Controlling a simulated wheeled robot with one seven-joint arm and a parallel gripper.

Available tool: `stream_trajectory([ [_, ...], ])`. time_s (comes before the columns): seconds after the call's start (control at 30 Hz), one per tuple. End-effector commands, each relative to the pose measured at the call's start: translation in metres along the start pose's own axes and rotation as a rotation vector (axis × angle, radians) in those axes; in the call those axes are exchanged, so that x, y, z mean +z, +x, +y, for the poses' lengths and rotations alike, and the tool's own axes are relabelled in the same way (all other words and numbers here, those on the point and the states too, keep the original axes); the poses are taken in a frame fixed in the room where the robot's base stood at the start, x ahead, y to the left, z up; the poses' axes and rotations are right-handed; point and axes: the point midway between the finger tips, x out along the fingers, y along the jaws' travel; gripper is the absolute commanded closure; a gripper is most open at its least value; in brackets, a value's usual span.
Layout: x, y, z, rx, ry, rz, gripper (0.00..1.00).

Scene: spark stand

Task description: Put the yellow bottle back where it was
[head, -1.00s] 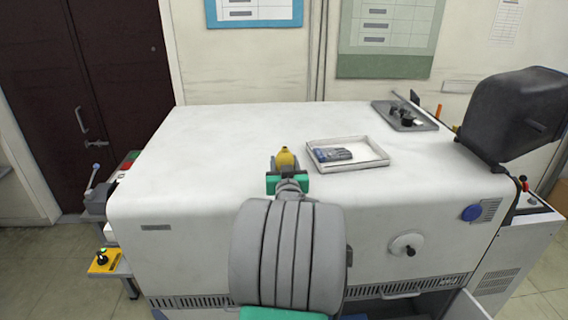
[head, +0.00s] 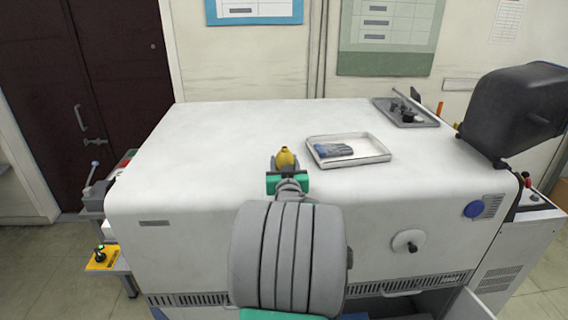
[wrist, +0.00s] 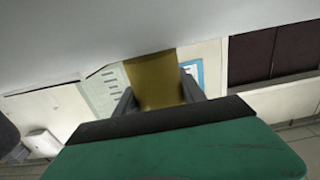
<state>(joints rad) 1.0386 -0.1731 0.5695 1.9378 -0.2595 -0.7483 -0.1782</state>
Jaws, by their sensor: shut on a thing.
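The yellow bottle (head: 285,158) has a dark tip and stands up in front of my gripper in the head view. My gripper (head: 286,173) is shut on it, over the front part of the white cabinet top (head: 220,150). In the wrist view, the yellow bottle (wrist: 155,80) fills the space between the two dark fingers of my gripper (wrist: 156,92). The bottle's lower part is hidden behind my gripper in the head view. I cannot tell whether it touches the cabinet top.
A white tray (head: 375,157) with a grey and blue item lies right of the bottle. A grey tray (head: 425,120) with dark parts lies at the back right, near a dark machine head (head: 515,110). The cabinet top's left and back are clear.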

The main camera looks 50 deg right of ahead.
Motion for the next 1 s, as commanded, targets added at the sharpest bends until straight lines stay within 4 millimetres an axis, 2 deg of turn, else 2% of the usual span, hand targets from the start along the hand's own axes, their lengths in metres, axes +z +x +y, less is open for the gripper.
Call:
stream_trajectory([
  [0.1,0.002,0.000,0.000,0.000,0.000,0.001,1.00],
  [0.13,0.001,0.000,0.000,0.000,0.000,0.001,0.51],
  [0.4,0.001,0.000,0.000,0.000,0.000,0.001,0.29],
  [0.73,0.002,-0.004,0.000,0.001,0.000,0.000,0.27],
  [0.87,0.004,-0.024,0.000,0.001,0.000,0.002,0.27],
  [1.0,0.004,-0.052,0.001,0.002,0.000,0.003,0.27],
])
